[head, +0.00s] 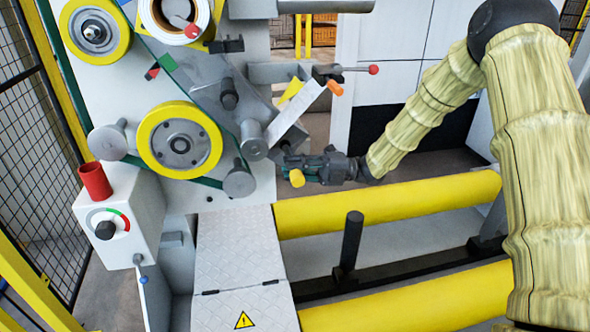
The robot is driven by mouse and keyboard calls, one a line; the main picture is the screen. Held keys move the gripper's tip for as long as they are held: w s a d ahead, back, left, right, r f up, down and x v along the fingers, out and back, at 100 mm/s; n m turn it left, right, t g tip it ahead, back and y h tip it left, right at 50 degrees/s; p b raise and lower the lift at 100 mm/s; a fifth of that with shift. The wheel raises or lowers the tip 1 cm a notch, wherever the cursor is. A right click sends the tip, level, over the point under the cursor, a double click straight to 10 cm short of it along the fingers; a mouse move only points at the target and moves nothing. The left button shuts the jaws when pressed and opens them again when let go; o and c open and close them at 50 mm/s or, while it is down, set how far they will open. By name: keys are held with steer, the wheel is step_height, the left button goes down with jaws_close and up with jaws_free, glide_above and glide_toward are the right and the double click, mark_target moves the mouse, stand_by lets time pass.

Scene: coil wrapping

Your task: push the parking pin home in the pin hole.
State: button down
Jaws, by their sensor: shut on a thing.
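My gripper (287,163) is at the end of the arm, beside the lower right of the machine's grey panel, with its fingers pointing left. It is shut on a small part with a yellow-orange knob (297,178), which I take for the parking pin; the knob shows just below the fingers. The pin's shaft and its tip are hidden by the fingers. The pin hole cannot be made out. I cannot tell how far the pin is in.
Yellow-rimmed rollers (152,140) and grey rollers (239,182) sit left of my gripper. A slanted white plate (296,113) is just above it. A yellow rail (390,200) runs below, with a black post (351,243) in front. A red-knobbed lever (373,69) sticks out above.

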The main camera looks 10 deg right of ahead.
mark_target(287, 146)
steer(key=shift+w+b, duration=2.05)
steer(key=shift+w, duration=2.75)
stand_by(0.4)
steer(key=c, duration=1.3)
jaws_free()
steer(key=shift+d, duration=0.1)
steer(key=d+f, duration=0.2)
steer(key=d, duration=0.9)
steer(key=shift+d, duration=0.4)
steer(key=shift+c, duration=0.4)
